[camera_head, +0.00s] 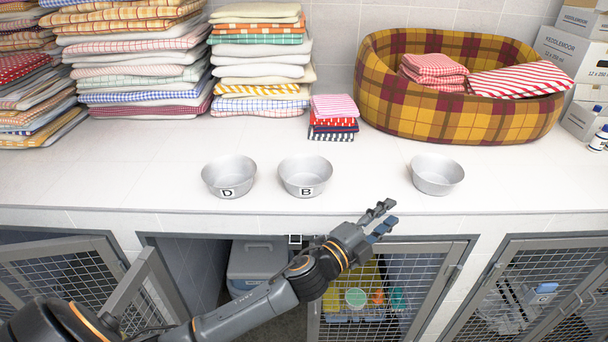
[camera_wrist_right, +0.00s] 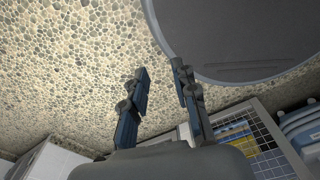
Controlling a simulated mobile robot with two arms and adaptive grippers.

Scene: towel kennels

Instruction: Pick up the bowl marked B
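The bowl marked B (camera_head: 305,174) is a round silver metal bowl, upright on the white tiled counter. A like bowl marked D (camera_head: 229,177) stands just left of it, and a third silver bowl (camera_head: 437,174) with no visible letter stands to the right. My left gripper (camera_head: 384,217) is open and empty at the counter's front edge, right of bowl B and in front of the gap between it and the third bowl. My right gripper (camera_wrist_right: 162,80) shows only in the right wrist view. Its fingers are apart with nothing between them, over a pebbled floor.
Towel stacks (camera_head: 258,60) line the back left. A small cloth pile (camera_head: 333,117) stands behind bowl B, and a plaid pet bed (camera_head: 430,115) with towels stands at the back right. Below the counter are mesh-door kennels (camera_head: 540,285). Counter around the bowls is clear.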

